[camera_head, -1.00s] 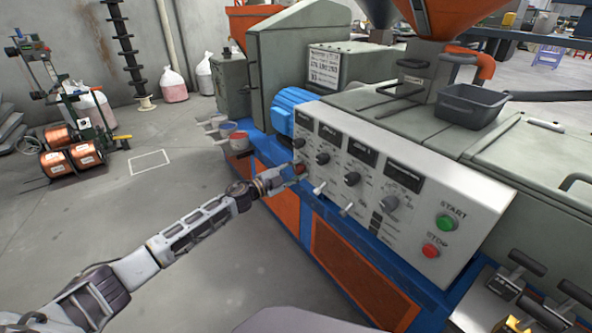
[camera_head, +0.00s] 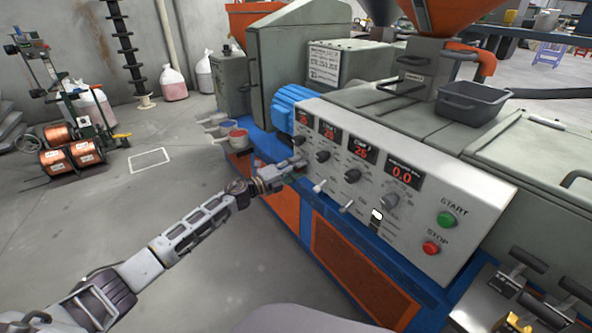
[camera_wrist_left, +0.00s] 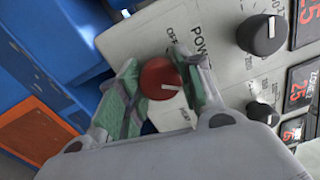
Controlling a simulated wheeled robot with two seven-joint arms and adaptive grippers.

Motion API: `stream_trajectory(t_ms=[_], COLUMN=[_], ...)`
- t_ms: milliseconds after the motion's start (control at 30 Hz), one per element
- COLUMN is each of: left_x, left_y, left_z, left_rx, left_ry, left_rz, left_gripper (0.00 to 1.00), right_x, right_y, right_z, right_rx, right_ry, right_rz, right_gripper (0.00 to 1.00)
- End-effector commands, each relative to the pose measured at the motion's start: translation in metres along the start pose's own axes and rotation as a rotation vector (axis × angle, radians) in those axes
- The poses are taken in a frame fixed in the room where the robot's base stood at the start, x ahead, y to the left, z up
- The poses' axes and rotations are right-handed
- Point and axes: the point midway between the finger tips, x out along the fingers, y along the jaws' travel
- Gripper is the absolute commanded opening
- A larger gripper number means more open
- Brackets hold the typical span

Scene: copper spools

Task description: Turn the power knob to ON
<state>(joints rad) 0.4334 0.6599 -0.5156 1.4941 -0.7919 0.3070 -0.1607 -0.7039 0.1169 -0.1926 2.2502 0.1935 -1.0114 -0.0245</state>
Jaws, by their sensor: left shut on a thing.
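The red power knob (camera_wrist_left: 160,79) sits on the pale control panel beside the printed word POWER. In the left wrist view it is between the two green-padded fingers of my left gripper (camera_wrist_left: 155,85), which is shut on it. The knob's white pointer line points to the right in that view. An OFF label shows just above the knob there; I cannot make out an ON label. In the head view my left gripper (camera_head: 297,167) is at the panel's lower left corner and hides the knob. My right gripper is not in view.
Black knobs (camera_head: 352,176) and lit red displays (camera_head: 403,172) line the panel. A green START button (camera_head: 446,219) and a red STOP button (camera_head: 431,248) are at its right. Small levers (camera_head: 319,187) stick out below. Copper spools (camera_head: 57,161) stand far left; the floor between is clear.

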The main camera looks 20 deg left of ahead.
Motion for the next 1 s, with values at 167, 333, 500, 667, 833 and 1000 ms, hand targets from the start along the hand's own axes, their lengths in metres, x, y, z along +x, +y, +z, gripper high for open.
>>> stream_trajectory(t_ms=[167,333,500,667,833,1000], left_x=[-0.0002,-0.0002,-0.0002,-0.0002,-0.0002,-0.0001], left_y=[0.0022,0.0019,0.0018,0.0017,0.0018,0.0014], left_z=[-0.0011,-0.0011,-0.0012,-0.0012,-0.0012,-0.0008], left_rx=[0.101,0.154,0.173,0.175,0.174,0.174], left_ry=[0.005,0.008,0.009,0.009,0.009,0.008], left_rz=[0.0,0.0,0.0,0.0,0.0,0.0], left_gripper=[0.12,0.12,0.12,0.12,0.37,0.58], right_x=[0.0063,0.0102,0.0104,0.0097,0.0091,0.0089], right_y=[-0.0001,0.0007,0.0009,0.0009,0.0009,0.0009], right_z=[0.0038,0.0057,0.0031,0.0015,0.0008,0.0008], right_rx=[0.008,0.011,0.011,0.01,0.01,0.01], right_ry=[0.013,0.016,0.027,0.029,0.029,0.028], right_rz=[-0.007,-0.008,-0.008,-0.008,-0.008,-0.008], right_gripper=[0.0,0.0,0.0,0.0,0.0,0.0])
